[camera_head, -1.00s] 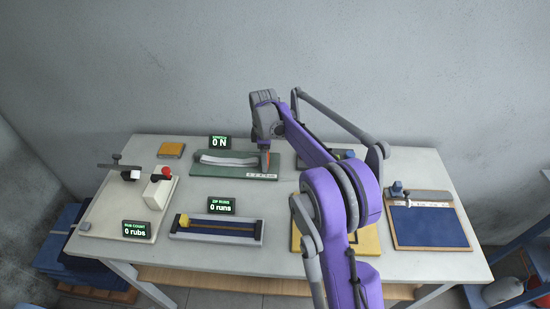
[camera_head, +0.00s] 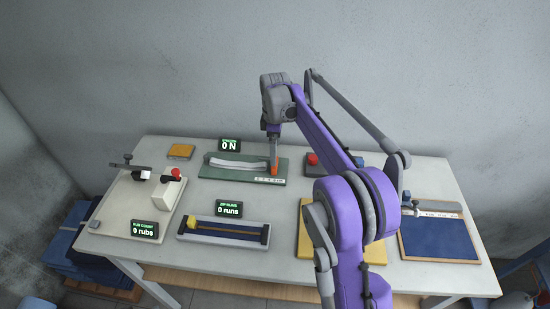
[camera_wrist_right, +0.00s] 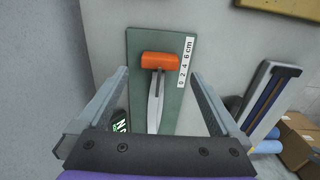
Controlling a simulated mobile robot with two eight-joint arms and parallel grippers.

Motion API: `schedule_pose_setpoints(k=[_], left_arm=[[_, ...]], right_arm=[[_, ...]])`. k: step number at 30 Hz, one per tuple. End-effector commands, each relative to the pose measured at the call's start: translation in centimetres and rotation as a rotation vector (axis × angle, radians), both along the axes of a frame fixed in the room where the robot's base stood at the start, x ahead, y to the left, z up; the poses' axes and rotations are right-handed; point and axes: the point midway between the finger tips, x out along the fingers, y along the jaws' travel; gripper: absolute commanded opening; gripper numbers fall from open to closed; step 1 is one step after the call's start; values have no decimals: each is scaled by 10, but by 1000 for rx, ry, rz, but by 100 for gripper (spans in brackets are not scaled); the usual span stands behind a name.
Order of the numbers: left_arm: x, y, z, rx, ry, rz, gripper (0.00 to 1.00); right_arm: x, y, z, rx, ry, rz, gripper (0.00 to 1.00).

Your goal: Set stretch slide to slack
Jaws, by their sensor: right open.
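The stretch slide is a green board (camera_head: 225,175) on the table, with a pale curved strip (camera_head: 236,163) and an orange handle (camera_head: 274,169) near its right end. A label with a cm scale (camera_wrist_right: 187,62) lies beside the handle, and a small display (camera_head: 230,145) behind it reads 0 N. In the right wrist view the orange handle (camera_wrist_right: 161,61) lies across the pale strip (camera_wrist_right: 155,105). My right gripper (camera_wrist_right: 160,85) is open, its fingers apart on either side of the board, with the handle between and beyond their tips. My left gripper is not in view.
A rub-count board (camera_head: 112,218) stands at the left and a zip track (camera_head: 222,233) in front of the green board. A yellow pad (camera_head: 308,240) is partly hidden by my arm. A blue board (camera_head: 438,240) lies at the right, and a red button box (camera_head: 318,165) stands behind.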

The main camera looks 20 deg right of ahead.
Motion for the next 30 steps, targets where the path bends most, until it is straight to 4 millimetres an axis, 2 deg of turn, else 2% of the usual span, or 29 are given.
schedule_pose_setpoints(k=[3,9,25,30], left_arm=[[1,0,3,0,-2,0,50],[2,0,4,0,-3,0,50],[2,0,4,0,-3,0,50],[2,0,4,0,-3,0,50]], right_arm=[[0,0,22,0,0,0,100],[0,0,40,0,0,0,100],[-1,0,42,-1,-1,-1,100],[-17,11,50,-4,-29,-60,100]])
